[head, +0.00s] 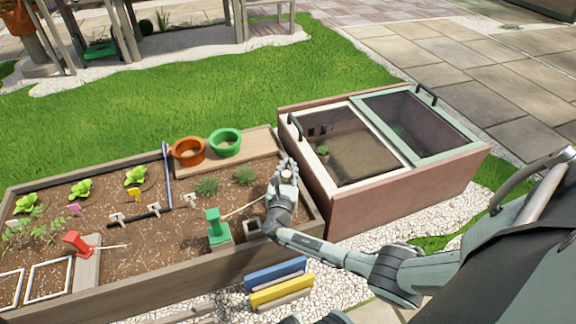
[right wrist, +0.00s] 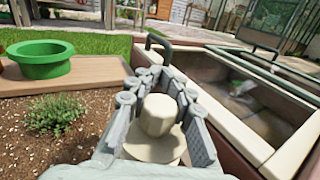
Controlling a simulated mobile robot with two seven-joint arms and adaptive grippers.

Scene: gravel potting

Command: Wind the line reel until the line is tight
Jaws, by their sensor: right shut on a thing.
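My right gripper (head: 287,168) is at the right end of the soil bed. In the right wrist view its fingers (right wrist: 160,92) are shut around a beige knob (right wrist: 158,116), which looks like the line reel's handle. A wider beige disc (right wrist: 155,148) shows below the knob. A pale line (head: 243,207) runs from near a green upright block (head: 213,222) toward my right gripper; it looks straight, but I cannot tell how tight it is. The gripper hides most of the reel in the head view. My left gripper is not in view.
A green pot (head: 225,143) and an orange pot (head: 188,151) stand on the wooden board (head: 253,146) behind. The glazed cold frame (head: 390,207) is close on the right. Blue and yellow slats (head: 277,271) lie in front of the bed. A red block (head: 76,243) stands at left.

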